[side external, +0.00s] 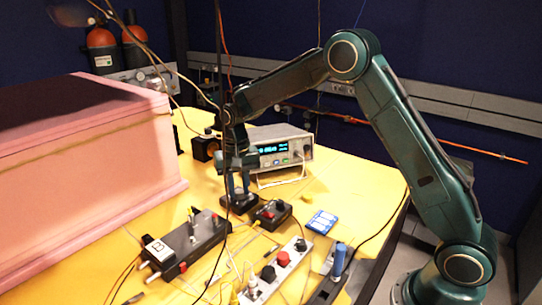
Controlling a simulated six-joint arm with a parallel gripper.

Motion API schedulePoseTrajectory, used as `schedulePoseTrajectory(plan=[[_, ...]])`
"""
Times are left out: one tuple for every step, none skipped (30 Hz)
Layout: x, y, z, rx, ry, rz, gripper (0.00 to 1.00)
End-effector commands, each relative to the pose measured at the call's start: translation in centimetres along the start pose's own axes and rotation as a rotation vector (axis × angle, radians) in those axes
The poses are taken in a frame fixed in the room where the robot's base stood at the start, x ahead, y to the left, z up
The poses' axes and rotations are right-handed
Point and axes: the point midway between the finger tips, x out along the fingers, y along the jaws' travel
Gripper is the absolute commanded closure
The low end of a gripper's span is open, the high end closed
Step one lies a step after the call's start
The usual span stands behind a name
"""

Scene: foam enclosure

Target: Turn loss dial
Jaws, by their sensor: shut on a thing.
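My gripper (238,188) points straight down over a small black box (239,206) near the middle of the yellow table. Its fingers are shut around the dial on top of this box. The dial itself is hidden between the fingers, so its angle and any markings cannot be read. The box sits flat on the table.
A bench meter (281,148) with a lit display stands behind. A second black box with a red part (271,214) sits close on the right. A larger black box (190,242), a power strip (275,268) and cables lie in front. A pink foam box (85,180) fills the left.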

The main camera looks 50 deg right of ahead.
Motion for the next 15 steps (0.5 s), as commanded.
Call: schedulePoseTrajectory(plan=[[-0.14,-0.03,-0.04,0.022,0.002,-0.002,0.98],[-0.14,-0.02,-0.04,0.034,0.003,-0.002,0.98],[-0.14,-0.02,-0.04,0.048,0.003,-0.002,0.98],[-0.14,-0.02,-0.04,0.057,0.003,-0.002,0.98],[-0.14,-0.02,-0.04,0.066,0.003,-0.002,0.98],[-0.14,-0.02,-0.04,0.074,0.003,-0.002,0.98],[-0.15,-0.01,-0.04,0.079,0.003,-0.002,0.98],[-0.15,-0.01,-0.04,0.083,0.003,-0.002,0.98],[-0.15,-0.01,-0.04,0.087,0.003,-0.002,0.98],[-0.15,-0.01,-0.05,0.090,0.003,-0.002,0.98],[-0.15,-0.01,-0.05,0.091,0.003,-0.002,0.98],[-0.15,-0.01,-0.05,0.093,0.003,-0.002,0.98],[-0.15,-0.01,-0.05,0.093,0.003,-0.002,0.98],[-0.15,-0.01,-0.05,0.093,0.003,-0.002,0.98],[-0.15,-0.02,-0.05,0.093,0.003,-0.002,0.98]])
